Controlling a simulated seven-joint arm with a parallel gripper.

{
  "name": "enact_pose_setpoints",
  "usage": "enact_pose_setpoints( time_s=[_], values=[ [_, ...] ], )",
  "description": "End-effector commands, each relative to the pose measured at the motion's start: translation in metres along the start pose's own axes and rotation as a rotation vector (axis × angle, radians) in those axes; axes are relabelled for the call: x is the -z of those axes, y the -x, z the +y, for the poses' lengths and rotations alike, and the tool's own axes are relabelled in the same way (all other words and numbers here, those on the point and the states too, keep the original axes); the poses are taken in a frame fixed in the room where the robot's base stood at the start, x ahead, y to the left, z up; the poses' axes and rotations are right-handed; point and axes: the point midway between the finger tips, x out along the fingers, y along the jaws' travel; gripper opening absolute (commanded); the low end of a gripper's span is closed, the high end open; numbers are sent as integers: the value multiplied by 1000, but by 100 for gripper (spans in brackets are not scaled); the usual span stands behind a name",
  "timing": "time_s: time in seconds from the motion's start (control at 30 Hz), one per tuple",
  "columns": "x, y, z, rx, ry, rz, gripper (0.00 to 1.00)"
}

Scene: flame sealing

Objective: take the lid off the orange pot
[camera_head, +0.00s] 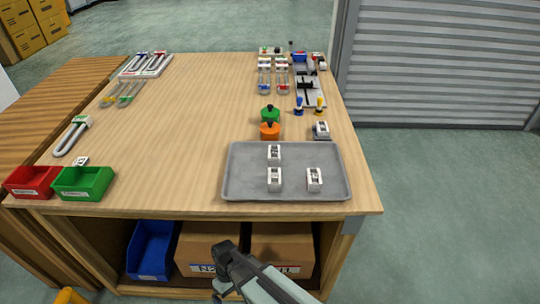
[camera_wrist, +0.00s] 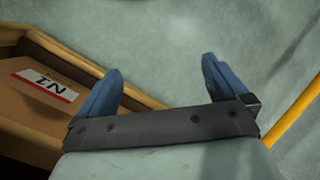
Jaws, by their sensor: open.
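The orange pot (camera_head: 269,134) stands on the wooden table just behind the grey tray. Its lid (camera_head: 269,124) is on top, with a dark knob. A green pot (camera_head: 270,114) stands right behind it and is partly covered by it. My gripper (camera_head: 222,268) is low in front of the table, away from the pots, and its fingers are hard to make out there. In the wrist view my gripper (camera_wrist: 160,88) has its two blue fingers wide apart, with nothing between them. The pots do not show in the wrist view.
Red (camera_head: 32,180) and green bins (camera_head: 84,182) sit front left. Padlocks and stamps stand along the right. The table's middle left is clear. A cardboard box (camera_wrist: 35,105) is on the shelf below.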

Motion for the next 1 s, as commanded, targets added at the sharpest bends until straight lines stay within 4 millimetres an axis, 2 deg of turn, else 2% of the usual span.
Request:
enact_pose_setpoints(
  time_s=[0.03, 0.23, 0.37, 0.57, 0.7, 0.8, 1.0],
  values=[
    [12, 7, -18, -4, 46, 7, 100],
    [46, 33, -88, -7, 209, 40, 100],
    [90, 63, -139, 3, 275, 139, 100],
    [163, 124, -211, 48, 298, 357, 100],
    [206, 176, -268, 99, 307, 509, 100],
    [229, 213, -307, 141, 310, 604, 100],
    [254, 271, -365, 217, 309, 739, 100]
  ],
)
